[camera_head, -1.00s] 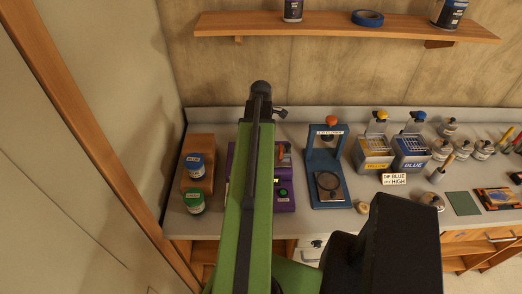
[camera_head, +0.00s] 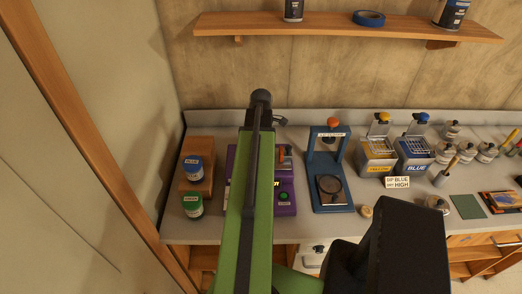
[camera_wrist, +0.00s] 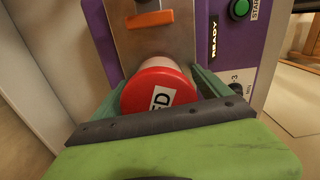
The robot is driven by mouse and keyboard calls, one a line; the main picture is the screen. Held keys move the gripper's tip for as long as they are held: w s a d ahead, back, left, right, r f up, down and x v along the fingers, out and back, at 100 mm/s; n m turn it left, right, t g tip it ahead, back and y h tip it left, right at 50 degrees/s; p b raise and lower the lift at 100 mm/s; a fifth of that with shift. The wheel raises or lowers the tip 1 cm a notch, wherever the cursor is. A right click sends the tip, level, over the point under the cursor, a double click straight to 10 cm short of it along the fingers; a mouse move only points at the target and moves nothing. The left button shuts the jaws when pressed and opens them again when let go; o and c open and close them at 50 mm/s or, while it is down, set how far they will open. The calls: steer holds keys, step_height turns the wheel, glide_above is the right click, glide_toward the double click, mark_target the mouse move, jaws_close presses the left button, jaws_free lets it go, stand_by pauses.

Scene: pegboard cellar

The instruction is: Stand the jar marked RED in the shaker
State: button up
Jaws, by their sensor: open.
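The jar marked RED (camera_wrist: 160,92) shows in the wrist view with its red lid facing me, the label partly cut off to "ED". It sits between the green fingers of my gripper (camera_wrist: 158,88), which is open around it. The purple shaker (camera_wrist: 101,33) is right behind the jar, with a metal plate, an orange clamp piece, a lit READY display and a green START button. Whether the jar rests on the shaker's base is hidden. In the head view, my green arm covers much of the shaker (camera_head: 286,207) and hides the jar.
Left of the shaker, a blue-lidded jar (camera_head: 193,167) stands on a wooden block (camera_head: 203,148) and a green-lidded jar (camera_head: 192,204) stands in front. A blue stand (camera_head: 330,198) is to the right, then YELLOW (camera_head: 376,158) and BLUE (camera_head: 414,155) canisters. A shelf (camera_head: 330,28) hangs above.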

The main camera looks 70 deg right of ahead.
step_height(320, 180, up, 12)
steer(key=p, duration=1.2)
steer(key=shift+r, duration=0.25)
steer(key=shift+f, duration=0.15)
